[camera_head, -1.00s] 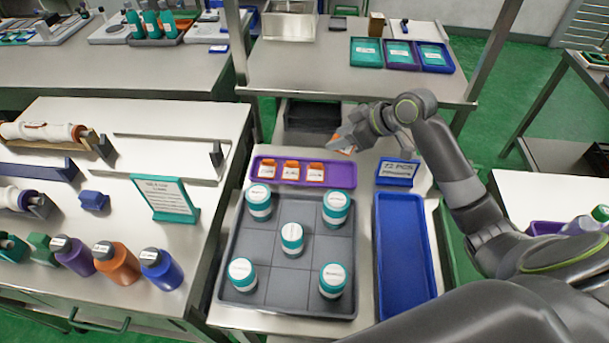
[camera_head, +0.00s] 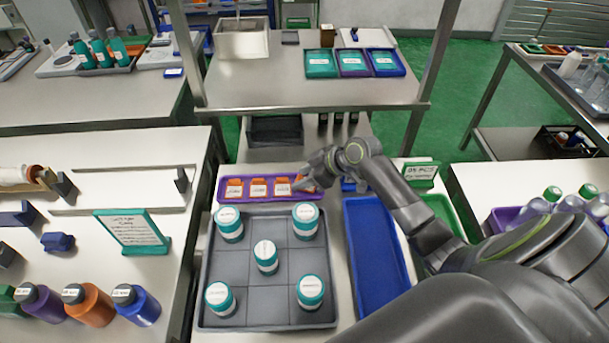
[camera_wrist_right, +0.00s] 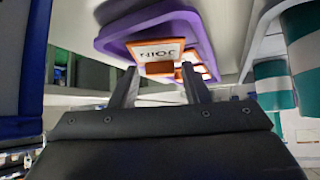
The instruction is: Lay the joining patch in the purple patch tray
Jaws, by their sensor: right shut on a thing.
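The purple patch tray (camera_head: 268,200) lies behind the grey grid tray, with three orange-and-white patches (camera_head: 258,187) in a row in it. My right gripper (camera_head: 302,183) is over the tray's right end, shut on the joining patch (camera_head: 309,184), an orange-edged piece with a white label. I cannot tell whether the patch touches the tray floor. My left gripper is not in view.
The grey tray (camera_head: 240,262) holds several teal-lidded jars (camera_head: 265,257) in front of the purple tray. A long blue tray (camera_head: 376,255) lies to its right, under my right arm. A teal sign (camera_head: 132,232) stands on the left bench.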

